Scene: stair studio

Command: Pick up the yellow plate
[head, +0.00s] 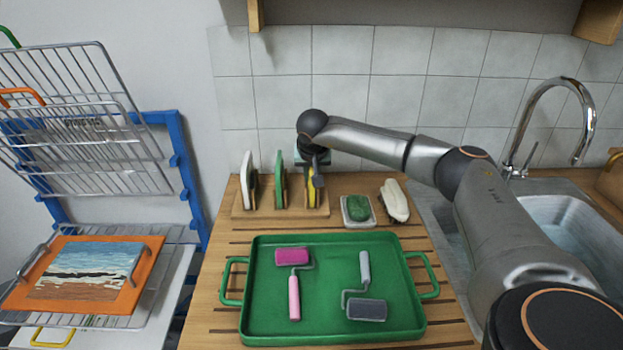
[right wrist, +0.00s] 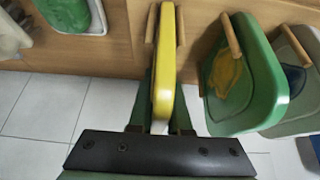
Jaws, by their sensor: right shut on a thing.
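The yellow plate (head: 311,197) stands upright on edge in the right slot of a wooden rack (head: 262,212), against the tiled wall. My right gripper (head: 315,176) comes down on it from above and hides its upper part. In the right wrist view the yellow plate (right wrist: 167,55) shows edge-on between the fingers of my right gripper (right wrist: 161,105), which is shut on it. The plate's lower edge is still between the wooden pegs. My left gripper is not in view.
A green plate (head: 280,182) and a white plate (head: 250,180) stand left of it in the rack. A green tray (head: 335,255) with two rollers lies in front. A soap dish (head: 357,221), a white object (head: 395,201) and the sink are to the right.

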